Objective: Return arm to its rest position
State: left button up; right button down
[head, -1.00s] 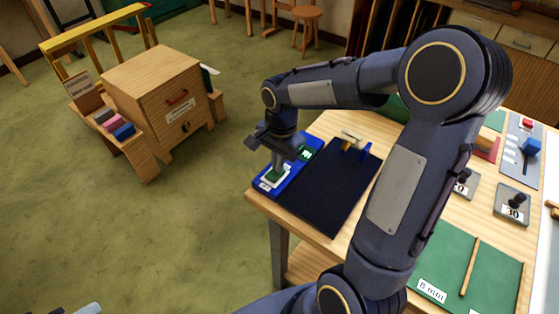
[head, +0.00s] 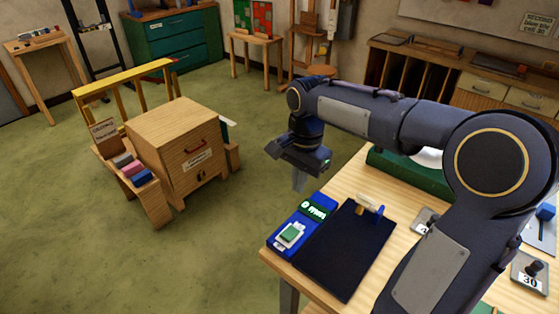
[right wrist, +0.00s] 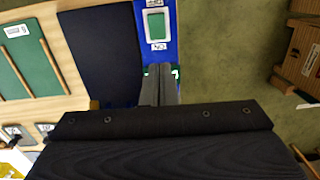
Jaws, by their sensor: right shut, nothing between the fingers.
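My right gripper (head: 299,180) is shut and empty. It hangs in the air above and behind the blue device, near the table's left edge. In the right wrist view its closed fingers (right wrist: 160,85) point toward the device. The blue device (head: 275,242) lies at the table's left corner, with a lit green display and a small green piece (head: 290,234) in a pale frame on it. The device also shows in the right wrist view (right wrist: 170,50). My left gripper is not in view.
A dark mat (head: 345,250) lies beside the device on the wooden table (head: 335,186). Weights, including one marked 30 (head: 530,276), stand at the right. A wooden cabinet (head: 185,150) stands on the green floor at left. Open floor lies between cabinet and table.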

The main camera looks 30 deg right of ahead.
jog(key=s+a+f+n+t+y, duration=0.1)
jog(key=s+a+n+t, duration=0.1)
jog(key=s+n, duration=0.4)
jog(key=s+a+f+n+t+y, duration=0.2)
jog(key=s+a+n, duration=0.3)
jog(key=s, duration=0.7)
jog(key=shift+n+t, duration=0.5)
jog(key=shift+t, duration=0.3)
